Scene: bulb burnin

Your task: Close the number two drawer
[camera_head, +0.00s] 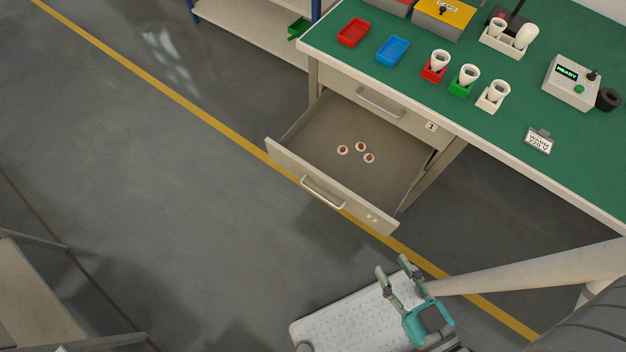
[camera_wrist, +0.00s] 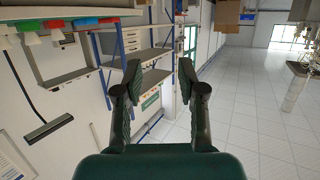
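The number two drawer (camera_head: 330,187) is pulled well out below the bench top in the head view. Its pale front panel carries a metal bar handle (camera_head: 322,191) and a "2" label (camera_head: 372,218). Several small white-and-brown round items (camera_head: 360,147) lie inside it. The closed drawer above has its own handle (camera_head: 380,103) and a "1" label. My gripper (camera_head: 393,266) is in front of the drawer, apart from it, below the right end of its front in the picture. Its two fingers are spread and empty, also in the wrist view (camera_wrist: 158,77).
A blue-framed shelf (camera_head: 250,25) stands behind. Open grey floor (camera_head: 180,200) lies left of the drawer.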

